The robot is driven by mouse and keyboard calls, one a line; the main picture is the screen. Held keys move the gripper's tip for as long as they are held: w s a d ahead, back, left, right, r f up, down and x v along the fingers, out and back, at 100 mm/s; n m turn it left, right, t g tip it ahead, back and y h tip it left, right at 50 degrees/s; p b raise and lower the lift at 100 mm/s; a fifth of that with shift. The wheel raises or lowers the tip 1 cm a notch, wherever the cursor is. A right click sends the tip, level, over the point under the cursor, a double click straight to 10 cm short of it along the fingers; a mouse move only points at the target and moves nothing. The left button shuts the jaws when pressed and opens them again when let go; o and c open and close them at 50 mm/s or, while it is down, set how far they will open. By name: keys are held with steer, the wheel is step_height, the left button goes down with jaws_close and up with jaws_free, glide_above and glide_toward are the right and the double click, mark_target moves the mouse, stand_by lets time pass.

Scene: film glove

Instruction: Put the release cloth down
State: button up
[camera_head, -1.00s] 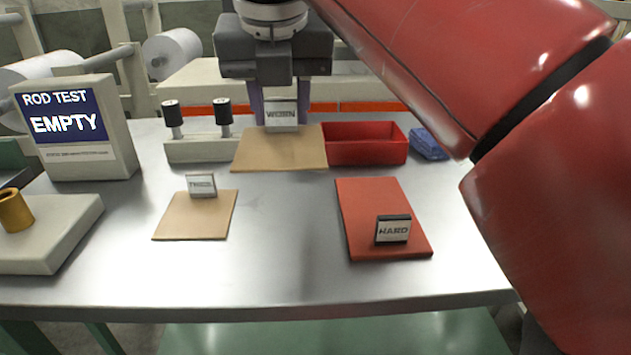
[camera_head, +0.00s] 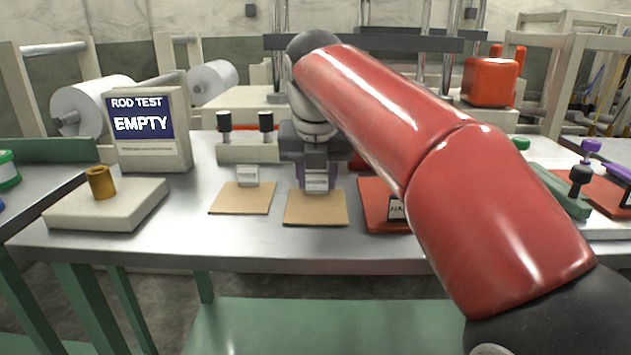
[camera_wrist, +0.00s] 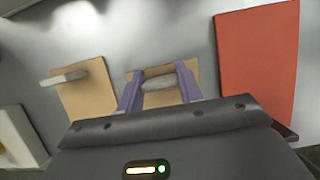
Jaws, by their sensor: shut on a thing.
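A flat tan release cloth (camera_head: 316,211) with a small pale label tag (camera_head: 316,184) is at the front middle of the metal table. My gripper (camera_head: 316,178) points down, its purple fingers shut on the tag. The wrist view shows the tag (camera_wrist: 158,83) between the fingers, with the tan sheet (camera_wrist: 160,99) under it. The cloth looks level and at or very close to the tabletop; I cannot tell whether it touches. A second tan sheet (camera_head: 240,203) with its own tag lies just left. A red pad (camera_head: 372,215) lies just right, apart from the held cloth.
A sign reading "ROD TEST EMPTY" (camera_head: 142,125) stands at the back left behind a pale block (camera_head: 75,209) bearing a brass cylinder (camera_head: 100,182). A stand with two black knobs (camera_head: 248,152) is behind the second sheet. A clear table strip (camera_head: 270,238) runs along the front.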

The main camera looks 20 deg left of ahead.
mark_target(316, 207)
steer(key=shift+f, duration=0.15)
steer(key=o, duration=1)
steer(key=shift+r, duration=0.45)
steer(key=p+v, duration=0.1)
steer(key=v, duration=1)
steer(key=shift+s+r, duration=0.2)
steer(key=shift+r, duration=0.05)
